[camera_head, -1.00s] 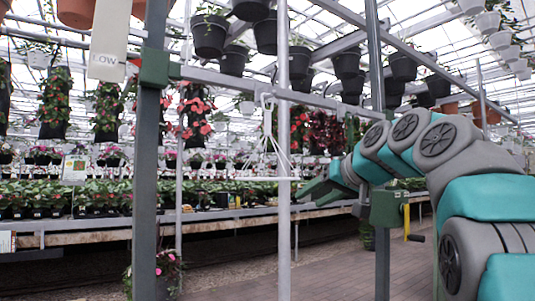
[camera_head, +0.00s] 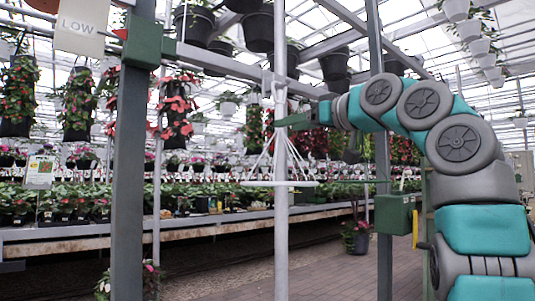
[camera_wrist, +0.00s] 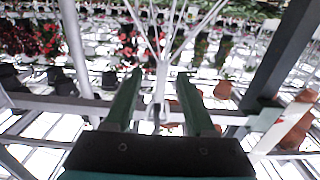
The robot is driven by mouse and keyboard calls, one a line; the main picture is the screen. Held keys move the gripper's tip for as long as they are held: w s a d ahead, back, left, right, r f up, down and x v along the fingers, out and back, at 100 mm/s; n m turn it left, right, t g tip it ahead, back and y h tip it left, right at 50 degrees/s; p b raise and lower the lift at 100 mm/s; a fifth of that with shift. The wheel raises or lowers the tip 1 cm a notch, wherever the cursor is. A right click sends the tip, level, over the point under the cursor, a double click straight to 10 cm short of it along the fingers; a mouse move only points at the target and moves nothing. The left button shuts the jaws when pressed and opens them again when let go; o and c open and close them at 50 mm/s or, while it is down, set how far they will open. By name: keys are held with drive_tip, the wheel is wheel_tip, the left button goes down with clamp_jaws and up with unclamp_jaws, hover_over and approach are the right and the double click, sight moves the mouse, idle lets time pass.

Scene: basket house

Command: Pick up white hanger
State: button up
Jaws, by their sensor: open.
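The white hanger (camera_head: 256,184) hangs near the center of the head view. Several thin strands fan down from its hook to a flat white base, and it overlaps the pale pole in the picture. In the wrist view, the hanger (camera_wrist: 160,77) shows upside down, with its narrow stem between the fingers and its strands spreading toward the top edge. My gripper (camera_head: 282,121) reaches in from the right at the height of the stem. In the wrist view, my gripper (camera_wrist: 158,82) is open, with a gap beside the stem on each side. Contact cannot be told.
Another post (camera_head: 382,220) stands near my arm. Black pots (camera_head: 258,30) hang overhead from beams. A long plant bench (camera_head: 110,230) runs behind. The paved floor (camera_head: 330,275) is partly clear.

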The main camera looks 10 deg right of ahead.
drive_tip(key=p+x, duration=0.2)
drive_tip(key=x, duration=0.5)
drive_tip(key=shift+a+p, duration=0.25)
drive_tip(key=shift+p, duration=0.05)
clamp_jaws()
idle(1.2)
